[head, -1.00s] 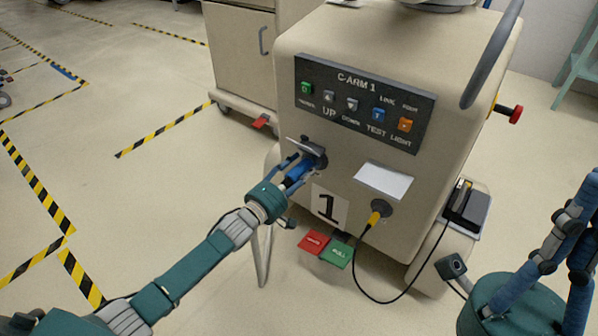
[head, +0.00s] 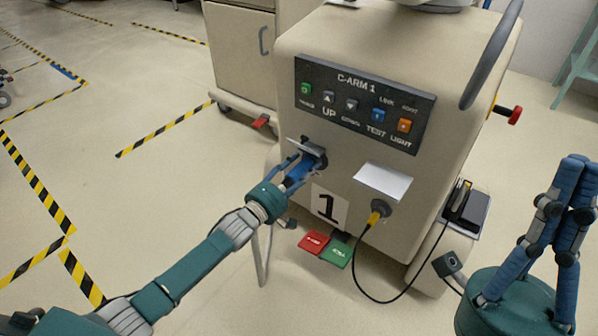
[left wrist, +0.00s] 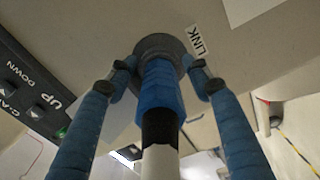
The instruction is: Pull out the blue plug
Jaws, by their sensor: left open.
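The blue plug (head: 299,172) sits in a round dark socket (head: 319,155) on the front of the C-arm cart. In the left wrist view the blue plug (left wrist: 158,92) is seated against the socket ring (left wrist: 161,45), by a LINK label (left wrist: 196,40). A black band and a white part trail behind the plug. My left gripper (head: 306,164) is open, one finger on each side of the plug. In the left wrist view gaps show between my left fingers (left wrist: 161,69) and the plug. My right gripper (head: 575,165) is raised at the right edge, its fingertips together, empty.
The beige cart (head: 400,55) has a button panel (head: 363,105). A yellow plug (head: 375,216) with a black cable (head: 362,270) is right of the blue one. Red (head: 314,242) and green (head: 336,252) pedals lie below.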

